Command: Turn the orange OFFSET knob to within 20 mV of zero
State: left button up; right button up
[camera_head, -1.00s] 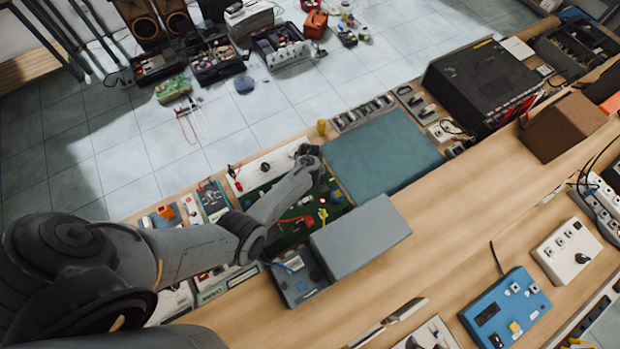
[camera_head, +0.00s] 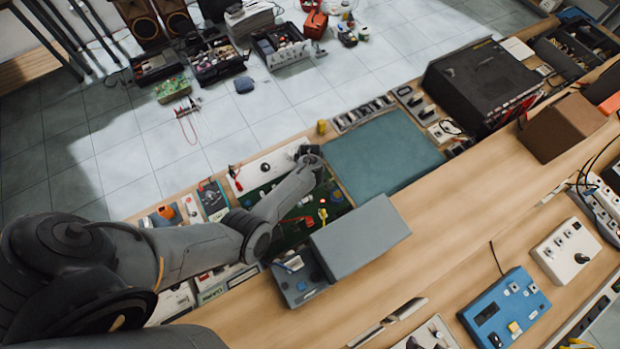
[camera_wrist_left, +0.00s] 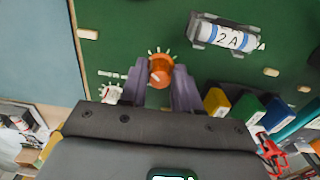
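The green circuit board (camera_head: 284,231) lies on the bench below my left arm in the head view. In the left wrist view, the orange knob (camera_wrist_left: 161,73) stands on this board (camera_wrist_left: 130,25), with white tick marks around it. My left gripper (camera_wrist_left: 160,78) has one grey finger on each side of the knob, and both fingers appear to touch it. A pale pointer mark shows on the knob, but no label or voltage reading is legible. In the head view, the left gripper (camera_head: 308,155) is over the board's far edge and the knob is hidden. My right gripper is not in view.
A "2 A" fuse holder (camera_wrist_left: 225,36) sits near the knob. Yellow, green and blue blocks (camera_wrist_left: 248,108) and red leads (camera_wrist_left: 275,158) crowd the right of the gripper. In the head view, a grey box (camera_head: 358,238) stands at the board's near right, beside a bare teal mat (camera_head: 385,152).

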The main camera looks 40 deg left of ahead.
pick_arm(q)
jog(key=shift+o, duration=1.4)
notch_tip(320, 180, up, 11)
jog(key=p, duration=0.2)
jog(key=shift+p, duration=0.4)
jog(key=shift+s+f, duration=0.1)
jog(key=s+d+r+m+t+p, duration=0.1)
jog(key=s+d+r+m, duration=0.3)
jog(key=s+r+m, duration=0.4)
jog(key=s+d+r+m+t+p, duration=0.2)
jog(key=s+d+r+m, duration=0.3)
jog(key=s+r+m, duration=0.3)
jog(key=s+r, duration=0.4)
jog(key=s, duration=0.2)
jog(key=shift+d+r+m+t, duration=0.2)
jog(key=shift+d+m+t, duration=0.1)
